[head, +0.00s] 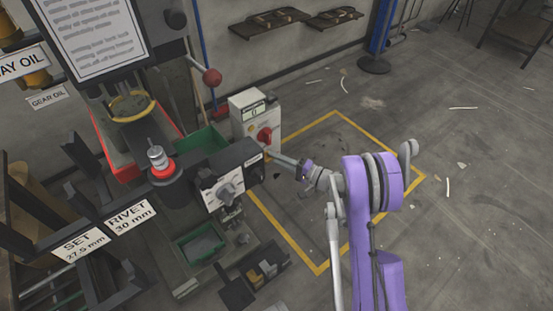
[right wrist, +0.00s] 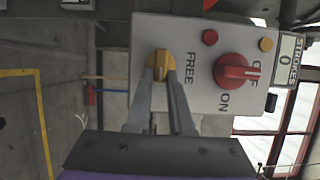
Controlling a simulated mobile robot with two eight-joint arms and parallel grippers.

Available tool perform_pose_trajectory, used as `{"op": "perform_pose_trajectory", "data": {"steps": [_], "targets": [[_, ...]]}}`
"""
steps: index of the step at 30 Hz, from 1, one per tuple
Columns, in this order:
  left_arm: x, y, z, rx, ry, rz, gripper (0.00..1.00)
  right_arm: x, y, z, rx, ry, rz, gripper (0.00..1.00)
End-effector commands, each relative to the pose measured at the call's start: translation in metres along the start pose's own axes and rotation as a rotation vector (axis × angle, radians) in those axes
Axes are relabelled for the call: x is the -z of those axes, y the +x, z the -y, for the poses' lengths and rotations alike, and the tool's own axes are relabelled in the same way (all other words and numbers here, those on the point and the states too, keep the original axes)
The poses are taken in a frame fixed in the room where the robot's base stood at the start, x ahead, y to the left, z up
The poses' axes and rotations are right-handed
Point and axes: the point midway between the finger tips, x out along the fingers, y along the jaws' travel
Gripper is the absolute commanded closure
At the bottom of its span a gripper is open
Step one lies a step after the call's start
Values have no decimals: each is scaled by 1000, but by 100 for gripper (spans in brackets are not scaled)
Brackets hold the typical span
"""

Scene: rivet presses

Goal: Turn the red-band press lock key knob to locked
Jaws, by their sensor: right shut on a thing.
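The yellow lock key knob (right wrist: 158,62) sits on a light grey panel (right wrist: 195,90) in the right wrist view. My right gripper (right wrist: 158,82) is shut on this knob, one finger on each side. The word FREE is printed beside the knob; no locked label is readable, and I cannot tell the knob's exact setting. In the head view the panel belongs to a white control box (head: 243,104) beside the press. My right gripper (head: 272,156) reaches its lower part from the right, and the knob is hidden there. My left gripper is not in view.
A red rotary switch (right wrist: 237,71) marked ON and OFF is close beside the knob, with a red button (right wrist: 210,37) and a yellow button (right wrist: 266,44). The stroke counter (right wrist: 288,46) reads 0. A red ring (head: 163,170) is on the press. Floor at right is mostly clear.

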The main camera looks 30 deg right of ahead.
Motion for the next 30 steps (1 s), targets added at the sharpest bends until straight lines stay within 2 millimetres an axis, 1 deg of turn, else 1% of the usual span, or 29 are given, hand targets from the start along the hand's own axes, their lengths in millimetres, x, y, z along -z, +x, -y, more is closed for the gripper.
{"op": "perform_pose_trajectory", "data": {"steps": [6,7,9,12,20,23,26,30], "targets": [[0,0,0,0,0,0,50,0,0,0,0,1,0,100],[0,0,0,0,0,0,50,0,0,0,0,1,0,78],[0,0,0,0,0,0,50,0,0,0,0,1,0,66],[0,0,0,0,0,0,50,0,0,0,0,0,0,50],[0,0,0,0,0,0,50,0,0,0,0,-1,0,50],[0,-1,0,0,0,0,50,1,-6,0,-1,-1,-1,50],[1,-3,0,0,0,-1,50,1,-19,1,-1,-1,-3,50],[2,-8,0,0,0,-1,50,2,-48,1,0,-2,-4,50]]}}
